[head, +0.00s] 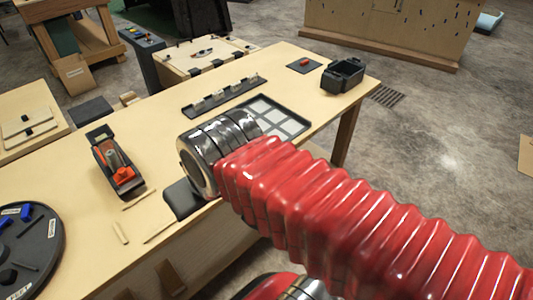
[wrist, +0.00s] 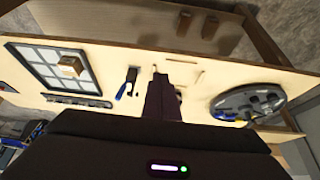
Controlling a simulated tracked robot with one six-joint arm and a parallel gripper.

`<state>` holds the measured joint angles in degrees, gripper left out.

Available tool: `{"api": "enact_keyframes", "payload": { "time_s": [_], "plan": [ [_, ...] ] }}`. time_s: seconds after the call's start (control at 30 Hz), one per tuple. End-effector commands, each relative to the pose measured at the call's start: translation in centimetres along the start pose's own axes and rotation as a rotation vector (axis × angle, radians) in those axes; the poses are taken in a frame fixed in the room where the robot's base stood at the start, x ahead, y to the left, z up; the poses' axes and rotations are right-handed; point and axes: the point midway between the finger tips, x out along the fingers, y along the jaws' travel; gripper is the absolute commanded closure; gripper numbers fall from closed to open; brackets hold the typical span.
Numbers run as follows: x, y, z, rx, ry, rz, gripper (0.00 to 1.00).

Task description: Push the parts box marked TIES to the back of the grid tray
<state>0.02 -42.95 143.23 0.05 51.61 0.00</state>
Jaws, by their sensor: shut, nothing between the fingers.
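The grid tray (head: 292,127), dark-rimmed with pale cells, lies on the wooden table; my red-sleeved arm covers its near left part in the head view. The wrist view shows the tray (wrist: 31,54) at the left. A small tan box (wrist: 72,66) sits on its cells in that view; I cannot read any marking on it, and in the head view it is not seen. My gripper (wrist: 160,85) shows as a dark, shut shape at the middle of the wrist view, apart from the box, to its right.
A dark clip strip (head: 222,98) lies beside the tray. A black open bin (head: 343,76) and a small red item (head: 304,64) are at the far end. A red and grey device (head: 117,168) and a round dark tray (head: 28,248) stand at the left. A blue-handled tool (wrist: 122,91) lies between.

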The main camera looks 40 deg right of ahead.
Motion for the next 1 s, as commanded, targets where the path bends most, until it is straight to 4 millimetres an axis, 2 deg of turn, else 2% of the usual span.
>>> {"api": "enact_keyframes", "payload": {
  "time_s": [0.17,0.37,0.7,1.0],
  "plan": [
    [0.8,0.2,0.5,0.046,-0.045,-0.012,1.0],
    [3.3,1.0,2.3,0.218,-0.184,-0.063,1.0],
    [7.4,0.9,4.9,0.63,-0.446,-0.23,1.0],
    [10.0,1.2,4.9,1.023,-0.6,-0.424,1.0]
  ]
}}
